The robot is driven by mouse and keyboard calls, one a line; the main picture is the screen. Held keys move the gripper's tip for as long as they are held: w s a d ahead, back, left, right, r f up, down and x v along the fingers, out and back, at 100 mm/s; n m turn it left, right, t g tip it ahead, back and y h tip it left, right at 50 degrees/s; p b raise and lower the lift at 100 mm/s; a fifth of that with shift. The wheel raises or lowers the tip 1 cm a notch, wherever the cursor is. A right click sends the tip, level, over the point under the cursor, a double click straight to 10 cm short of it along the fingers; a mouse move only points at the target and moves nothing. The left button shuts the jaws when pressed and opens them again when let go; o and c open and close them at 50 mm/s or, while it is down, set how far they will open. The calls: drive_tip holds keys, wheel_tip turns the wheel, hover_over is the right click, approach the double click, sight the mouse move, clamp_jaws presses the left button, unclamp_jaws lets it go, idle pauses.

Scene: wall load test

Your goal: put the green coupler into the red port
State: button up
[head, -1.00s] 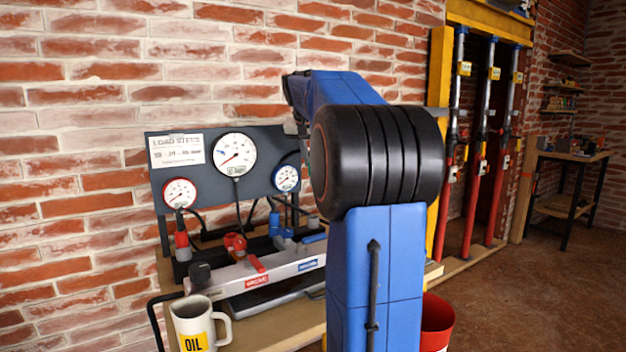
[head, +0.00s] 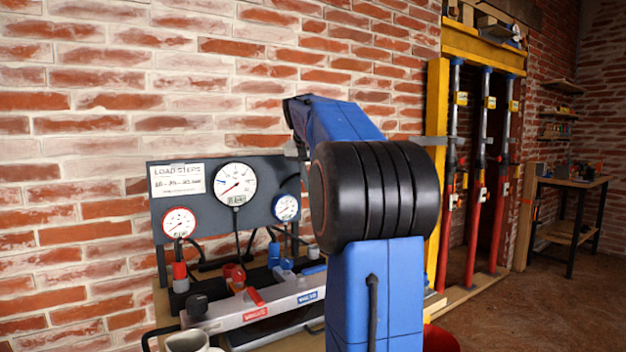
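No green coupler can be made out in the head view. A red fitting (head: 234,272), which may be the red port, sits on the bench rig below the gauge board. A red-topped hose end (head: 180,274) stands at the rig's left, and a blue one (head: 274,253) stands further right. My gripper is not in view; my blue and black arm fills the middle right and hides the rig's right end.
The gauge board (head: 160,222) with several dials stands behind the rig. A grey bar (head: 222,316) with a red lever (head: 255,296) runs along its front. A mug (head: 187,341) is cut off at the bottom edge. Red-and-grey props (head: 480,205) stand right; floor there is open.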

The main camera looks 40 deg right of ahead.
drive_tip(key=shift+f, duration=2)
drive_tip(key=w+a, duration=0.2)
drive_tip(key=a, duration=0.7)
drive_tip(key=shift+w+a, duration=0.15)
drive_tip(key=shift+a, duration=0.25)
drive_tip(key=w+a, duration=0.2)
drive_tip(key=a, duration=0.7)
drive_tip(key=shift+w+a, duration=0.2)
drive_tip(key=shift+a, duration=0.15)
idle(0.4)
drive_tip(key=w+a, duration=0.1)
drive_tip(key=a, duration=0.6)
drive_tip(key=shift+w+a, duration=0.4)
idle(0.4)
